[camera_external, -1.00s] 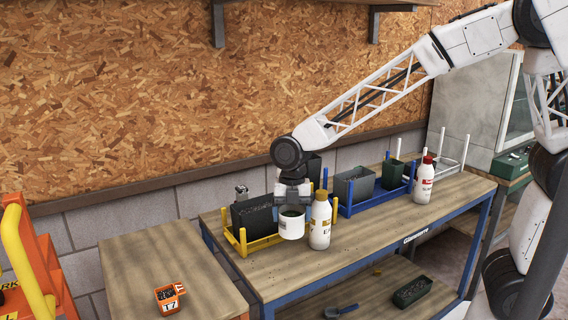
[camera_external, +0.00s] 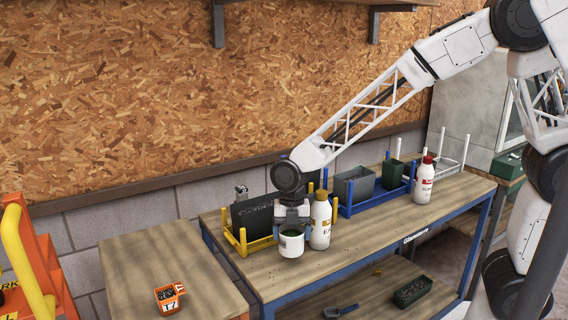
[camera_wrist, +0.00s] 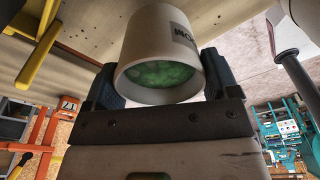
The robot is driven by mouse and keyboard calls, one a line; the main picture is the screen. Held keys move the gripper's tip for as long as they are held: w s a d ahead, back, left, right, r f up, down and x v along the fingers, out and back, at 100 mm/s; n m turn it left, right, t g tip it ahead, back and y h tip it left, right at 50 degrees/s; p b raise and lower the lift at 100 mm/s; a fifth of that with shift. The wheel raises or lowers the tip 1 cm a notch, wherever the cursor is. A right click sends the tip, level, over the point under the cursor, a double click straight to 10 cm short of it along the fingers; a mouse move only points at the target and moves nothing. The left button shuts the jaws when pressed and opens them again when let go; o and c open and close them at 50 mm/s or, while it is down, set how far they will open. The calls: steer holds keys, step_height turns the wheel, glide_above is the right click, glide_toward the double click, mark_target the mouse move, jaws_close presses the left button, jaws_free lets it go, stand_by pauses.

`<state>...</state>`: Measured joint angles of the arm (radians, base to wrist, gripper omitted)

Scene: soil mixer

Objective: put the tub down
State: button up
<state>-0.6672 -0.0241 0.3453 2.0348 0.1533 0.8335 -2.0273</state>
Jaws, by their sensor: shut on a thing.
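The tub (camera_external: 291,244) is a small white cylinder with dark lettering. In the wrist view the tub (camera_wrist: 160,45) shows green contents inside its open rim. My gripper (camera_external: 292,222) is shut on the tub, with a dark finger on each side of it in the wrist view (camera_wrist: 160,88). In the external view the tub is upright, at or close above the wooden bench top (camera_external: 345,255). I cannot tell whether its bottom touches the wood.
A white bottle with a yellow cap (camera_external: 321,222) stands close to the tub's right. A yellow rack (camera_external: 243,243) with a dark bin (camera_external: 253,217) is just behind left. A red-labelled bottle (camera_external: 424,180) stands farther right. The bench front right of the tub is clear.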

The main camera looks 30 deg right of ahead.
steer(key=shift+f, duration=1.8)
steer(key=shift+f, duration=0.15)
steer(key=o, duration=0.9)
step_height(320, 180, up, 12)
steer(key=w, duration=0.1)
steer(key=shift+d, duration=0.35)
steer(key=shift+w+d, duration=0.1)
